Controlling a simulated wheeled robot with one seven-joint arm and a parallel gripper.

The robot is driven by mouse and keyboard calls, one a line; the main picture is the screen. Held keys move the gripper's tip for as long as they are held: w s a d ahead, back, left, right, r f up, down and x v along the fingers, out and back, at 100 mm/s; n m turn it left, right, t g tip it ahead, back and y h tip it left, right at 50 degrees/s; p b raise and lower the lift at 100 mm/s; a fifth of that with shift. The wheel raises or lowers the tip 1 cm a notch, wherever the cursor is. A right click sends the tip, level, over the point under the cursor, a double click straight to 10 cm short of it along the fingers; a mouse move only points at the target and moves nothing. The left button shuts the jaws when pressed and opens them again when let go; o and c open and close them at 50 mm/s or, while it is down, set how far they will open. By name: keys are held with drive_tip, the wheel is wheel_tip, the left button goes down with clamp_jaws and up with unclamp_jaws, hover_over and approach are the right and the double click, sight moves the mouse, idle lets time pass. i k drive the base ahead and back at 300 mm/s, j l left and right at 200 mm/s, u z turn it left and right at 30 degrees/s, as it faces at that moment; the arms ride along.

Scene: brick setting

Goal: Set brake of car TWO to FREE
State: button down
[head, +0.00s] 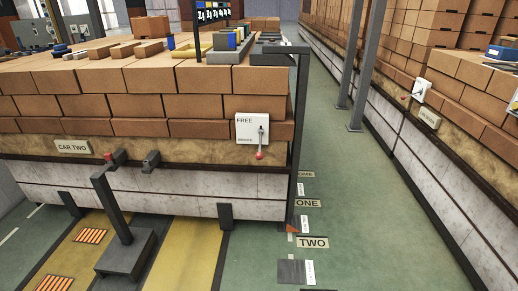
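Car TWO is the brick-loaded car (203,151) at left, with a "CAR TWO" label (73,147) on its side. Its white brake plate (245,129) is at the right end of that side, with "FREE" at the top and a smaller word, seemingly "BRAKED", lower down. The brake lever (261,140) hangs down from its pivot, its red knob (260,155) just below the plate's lower edge, on the side of the lower word. My gripper is not in view.
A grey post on a block (124,255) stands before the car. A second brick-loaded car at right has a similar brake plate (421,90). Floor signs "ONE" (307,203) and "TWO" (313,242) lie on the green floor. An aisle runs between the cars, with grey posts (354,110).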

sight(259, 156)
drive_tip(key=i, duration=1.75)
drive_tip(key=i+z, duration=0.15)
